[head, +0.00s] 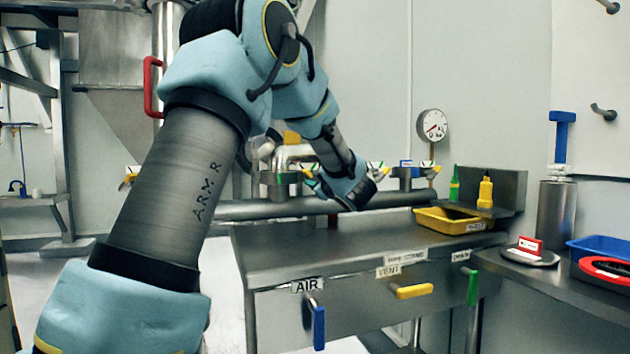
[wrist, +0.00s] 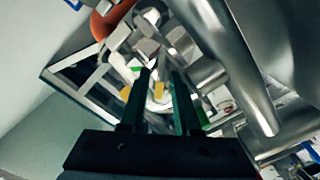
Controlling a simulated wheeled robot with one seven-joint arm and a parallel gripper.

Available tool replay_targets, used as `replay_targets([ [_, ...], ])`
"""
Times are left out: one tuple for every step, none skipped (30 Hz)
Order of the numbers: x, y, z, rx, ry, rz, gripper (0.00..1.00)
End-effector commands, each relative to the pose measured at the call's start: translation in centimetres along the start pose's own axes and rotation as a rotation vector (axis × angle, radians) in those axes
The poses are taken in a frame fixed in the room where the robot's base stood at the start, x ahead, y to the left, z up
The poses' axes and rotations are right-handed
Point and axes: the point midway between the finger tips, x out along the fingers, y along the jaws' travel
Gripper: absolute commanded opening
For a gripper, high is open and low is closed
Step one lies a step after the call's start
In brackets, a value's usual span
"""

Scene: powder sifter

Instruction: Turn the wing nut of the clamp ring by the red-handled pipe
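A red handle (head: 150,87) stands out from the upright steel pipe at the left of the head view, partly behind my arm. A small clamp fitting with coloured marks (head: 130,176) shows low beside my arm; I cannot make out its wing nut. My gripper is at the end of the arm, by the horizontal pipe and its fittings; its fingertips are not clear in the head view. In the wrist view my gripper (wrist: 160,78) has its two dark fingers apart, with no thing clearly held. Metal blocks (wrist: 146,48) and an orange-red part (wrist: 110,20) show beyond the tips.
A thick horizontal pipe (head: 265,209) with several clamped fittings runs behind the steel bench (head: 330,255). A yellow tray (head: 447,220), green bottle and yellow bottle stand at its right. A pressure gauge (head: 432,125) is behind. Blue, yellow and green handles project from the bench front.

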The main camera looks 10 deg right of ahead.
Motion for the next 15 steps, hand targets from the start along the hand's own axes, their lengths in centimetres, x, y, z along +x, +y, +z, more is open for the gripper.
replay_targets([
  [0.0,0.0,0.0,0.000,0.000,0.000,0.38],
  [0.0,0.0,0.0,0.000,-0.001,0.000,0.41],
  [0.0,0.0,0.0,0.000,-0.001,0.000,0.41],
  [0.0,0.0,0.0,0.000,-0.001,0.000,0.41],
  [0.0,0.0,0.1,0.001,-0.001,0.000,0.41],
  [0.0,0.0,0.1,0.001,-0.001,0.000,0.41],
  [0.0,0.0,0.1,0.001,-0.001,0.000,0.41],
  [0.0,0.0,0.1,0.001,-0.001,0.000,0.41],
  [-0.1,0.0,0.1,0.001,-0.001,0.000,0.41],
  [-0.1,0.0,0.1,0.001,-0.001,0.000,0.41],
  [-0.3,0.0,0.1,0.001,-0.002,0.000,0.41],
  [-0.6,0.0,0.1,0.000,-0.002,0.001,0.41],
  [-0.8,0.0,0.1,0.000,-0.003,0.001,0.41],
  [-1.2,0.0,0.2,0.001,-0.003,0.001,0.41],
  [-1.8,0.0,0.1,0.000,-0.002,0.001,0.41],
])
